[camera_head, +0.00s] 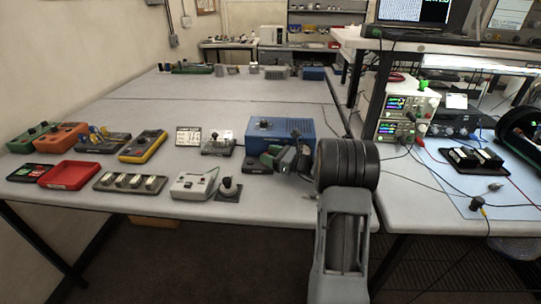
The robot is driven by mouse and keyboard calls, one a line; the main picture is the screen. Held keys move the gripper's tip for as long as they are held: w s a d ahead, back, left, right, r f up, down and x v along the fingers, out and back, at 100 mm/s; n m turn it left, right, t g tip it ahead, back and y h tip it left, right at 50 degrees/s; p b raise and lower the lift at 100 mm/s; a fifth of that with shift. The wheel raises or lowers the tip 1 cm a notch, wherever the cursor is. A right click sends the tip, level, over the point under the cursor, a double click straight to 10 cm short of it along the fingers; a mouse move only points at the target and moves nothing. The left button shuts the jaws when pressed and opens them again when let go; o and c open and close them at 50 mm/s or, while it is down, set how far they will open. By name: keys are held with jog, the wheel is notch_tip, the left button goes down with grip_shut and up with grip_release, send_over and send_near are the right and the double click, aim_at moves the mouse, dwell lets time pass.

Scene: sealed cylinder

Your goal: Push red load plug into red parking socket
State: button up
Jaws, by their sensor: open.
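My arm reaches forward over the front of the table, and my gripper (272,157) is at its far end, low in front of the blue box (292,130). The gripper is open, small and dark here, and partly hidden by my own wrist. A small black block (256,164) stands on the table just left of the gripper; I cannot tell if they touch. I cannot make out the red load plug or the red parking socket; they may be too small or hidden behind my arm.
A red tray (69,175), a grey strip with several slots (130,181), a yellow-edged device (143,146) and a white box (195,183) stand to the left. A stacked instrument (408,112) with cables stands at right. The table's middle back is clear.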

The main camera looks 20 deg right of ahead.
jog(key=shift+s, duration=0.1)
jog(key=b+v, duration=0.1)
jog(key=v, duration=1.2)
jog(key=shift+s+d, duration=0.25)
